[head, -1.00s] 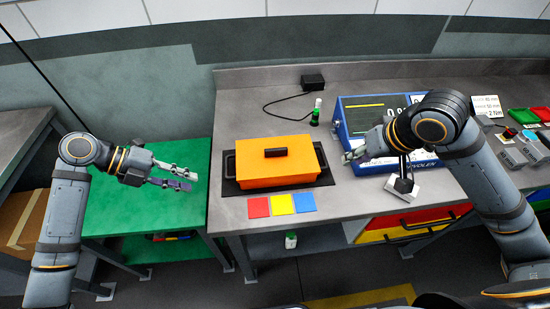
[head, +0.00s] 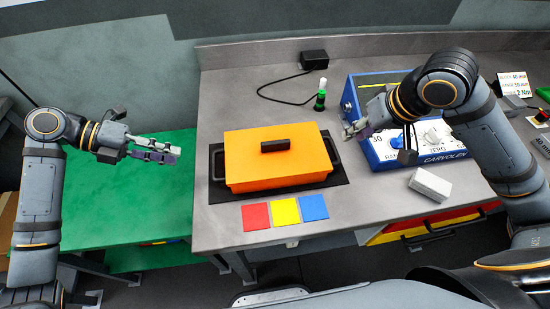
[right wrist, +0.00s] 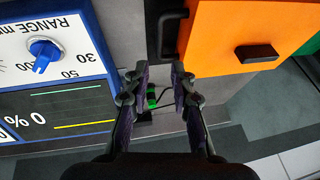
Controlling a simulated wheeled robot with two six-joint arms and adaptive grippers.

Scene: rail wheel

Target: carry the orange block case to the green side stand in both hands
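The orange block case (head: 250,170) sits on a dark mat (head: 335,188) on the grey workbench, with a black lid handle and dark side handles. In the right wrist view the orange case (right wrist: 225,45) shows at upper right. The green side stand (head: 90,215) is left of the bench, its top clear. My left gripper (head: 178,154) is open and empty above the stand, left of the case and apart from it. My right gripper (head: 352,131) is open and empty right of the case, apart from it; the right wrist view shows its spread fingertips (right wrist: 160,72).
Red, yellow and blue squares (head: 285,212) lie before the case.

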